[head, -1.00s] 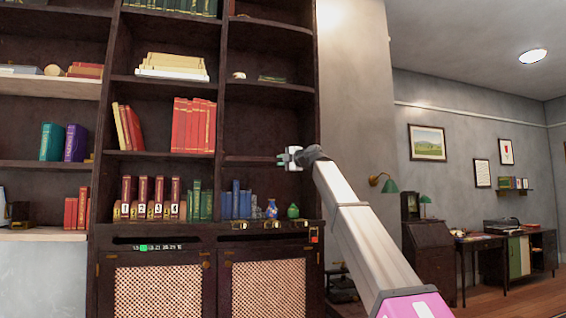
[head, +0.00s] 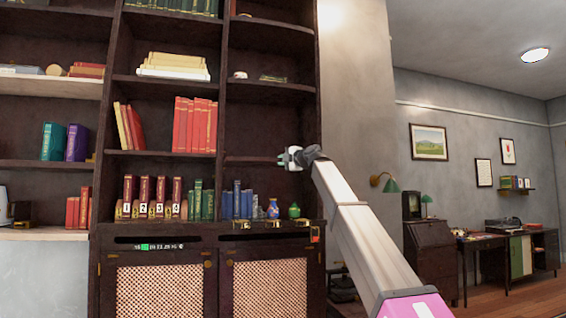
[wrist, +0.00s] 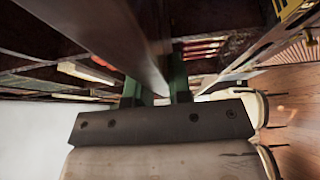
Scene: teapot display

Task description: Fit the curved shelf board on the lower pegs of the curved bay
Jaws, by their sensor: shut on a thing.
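The dark brown shelf board (head: 250,159) lies roughly level across the right bay of the bookcase, above the blue books. My gripper (head: 281,160) is at the right part of this bay and is shut on the board's front edge. In the wrist view the board (wrist: 105,32) runs away from between my gripper's green fingers (wrist: 157,92). The right bay (head: 270,115) is dark inside. I cannot make out the lower pegs or tell whether the board rests on them.
Blue books (head: 237,202), a blue vase (head: 273,208) and a green jar (head: 294,211) stand below the board. A fixed shelf (head: 270,87) with small items is above. The bookcase's right upright (head: 318,120) is close beside my gripper.

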